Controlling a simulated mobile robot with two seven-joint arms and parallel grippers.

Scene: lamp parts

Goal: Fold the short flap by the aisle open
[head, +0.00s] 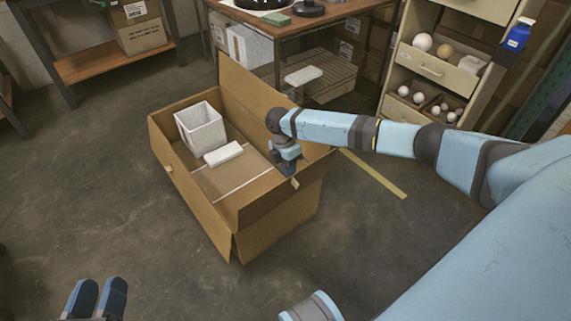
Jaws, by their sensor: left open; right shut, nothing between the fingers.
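An open cardboard box (192,207) stands on the floor, with a tall long flap (250,92) upright on its far side. A short flap (318,157) at the box's right end slants outward, with a pale tab (295,183) at its edge. It is partly hidden by my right arm. My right gripper (289,170) is shut and empty, pointing down at this flap; I cannot tell if it touches. My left gripper (97,298) is open and empty at the bottom left, well away from the box.
Inside the box are a white lampshade-like bin (201,127) and a white block (223,154). A wooden table (318,25) stands behind, a drawer shelf (430,70) behind right. A yellow strip (373,174) lies on the floor. Floor left of the box is clear.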

